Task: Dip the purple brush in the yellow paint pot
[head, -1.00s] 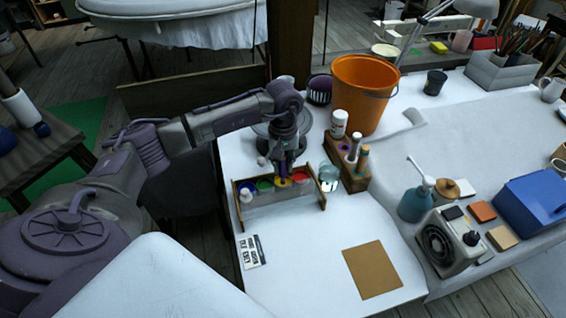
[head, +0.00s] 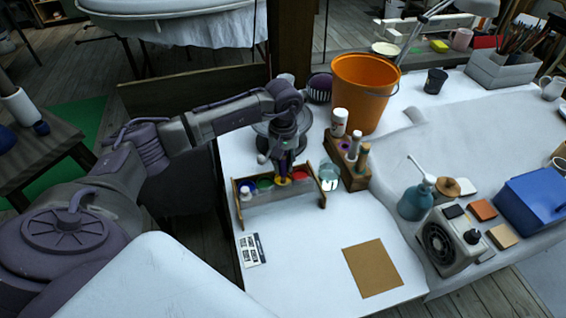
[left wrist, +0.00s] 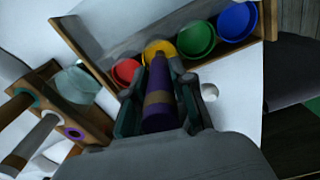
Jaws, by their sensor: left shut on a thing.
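My left gripper (head: 283,166) is shut on the purple brush, pointing down over the paint rack. In the left wrist view the purple brush (left wrist: 160,95) with its tan band lies between the fingers. Its far end meets the yellow paint pot (left wrist: 158,49); the tip is hidden, so I cannot tell how deep it is. In the head view the yellow paint pot (head: 284,182) is partly covered by the gripper. My right gripper is not in view.
Red (left wrist: 126,72), green (left wrist: 196,39) and blue (left wrist: 238,21) pots share the wooden rack (head: 285,206). A glass jar (head: 329,181) and a wooden brush holder (head: 352,180) stand to its right. An orange bucket (head: 362,92) is behind. The front table is mostly clear.

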